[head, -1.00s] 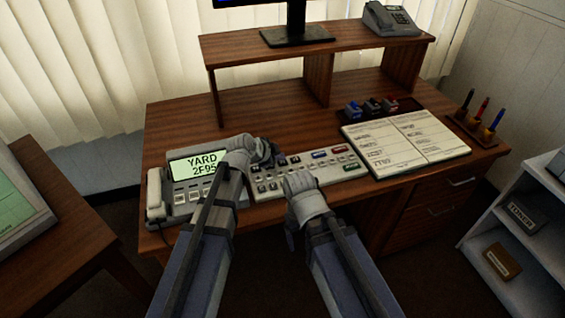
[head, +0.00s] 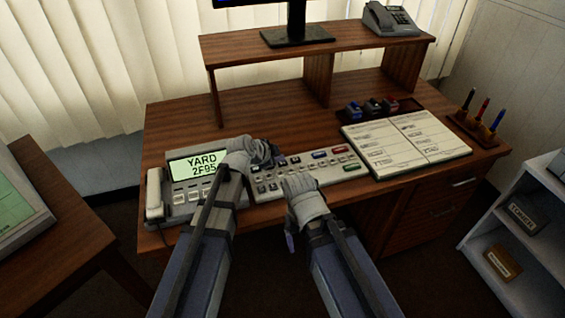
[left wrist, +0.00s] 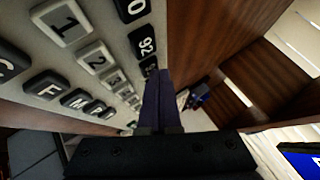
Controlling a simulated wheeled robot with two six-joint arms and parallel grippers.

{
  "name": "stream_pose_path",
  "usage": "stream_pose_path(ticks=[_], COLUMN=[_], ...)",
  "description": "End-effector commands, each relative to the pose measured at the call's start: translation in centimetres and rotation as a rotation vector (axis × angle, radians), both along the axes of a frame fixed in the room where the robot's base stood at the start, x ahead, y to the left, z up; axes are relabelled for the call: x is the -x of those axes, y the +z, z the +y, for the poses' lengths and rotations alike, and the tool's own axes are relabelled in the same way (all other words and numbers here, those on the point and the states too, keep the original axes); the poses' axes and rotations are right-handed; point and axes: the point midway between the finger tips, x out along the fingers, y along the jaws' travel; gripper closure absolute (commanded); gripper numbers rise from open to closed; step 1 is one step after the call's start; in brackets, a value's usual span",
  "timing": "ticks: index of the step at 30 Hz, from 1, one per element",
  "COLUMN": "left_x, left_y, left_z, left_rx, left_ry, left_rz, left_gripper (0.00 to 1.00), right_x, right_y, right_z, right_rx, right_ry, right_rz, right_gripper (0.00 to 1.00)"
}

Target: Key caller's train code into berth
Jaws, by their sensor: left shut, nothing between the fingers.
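The caller's phone console (head: 180,190) stands at the desk's left front; its green screen (head: 198,166) reads "YARD 2F95". The grey keyboard (head: 335,172) lies to its right, with dark, blue, red and green keys. My left gripper (head: 276,158) is over the keyboard's back left part. In the left wrist view its shut, empty fingers (left wrist: 160,98) point at the key panel's edge, beside the number keys; I cannot tell whether they touch.
An open book (head: 405,145) lies right of the keyboard, with a stamp tray (head: 372,107) behind it and a pen holder (head: 478,130) beyond. A raised shelf (head: 315,45) carries a monitor (head: 296,28) and a telephone (head: 391,18). The desk's back left is clear.

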Motion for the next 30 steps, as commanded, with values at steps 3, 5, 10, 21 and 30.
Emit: stream_pose_path(ticks=[3,5,10,21,30], left_x=[0.0,0.0,0.0,0.1,2.3], left_y=[0.5,0.9,1.6,1.5,1.5], left_z=[0.0,0.0,0.0,0.1,1.5], left_rx=[0.0,0.0,0.0,0.0,0.0], left_ry=[0.0,0.0,0.0,0.0,0.001], left_rz=[0.0,0.0,0.0,0.0,0.001], left_gripper=[1.0,1.0,1.0,1.0,1.0], right_x=[0.0,0.0,0.0,0.0,0.0], right_y=[0.5,0.9,1.6,1.5,1.5], right_z=[0.0,0.0,0.0,0.0,0.0], right_rx=[0.0,0.0,0.0,0.0,0.0], right_ry=[0.0,0.0,0.0,0.0,0.0], right_rz=[0.0,0.0,0.0,0.0,0.0], right_gripper=[0.18,0.18,0.18,0.18,0.18])
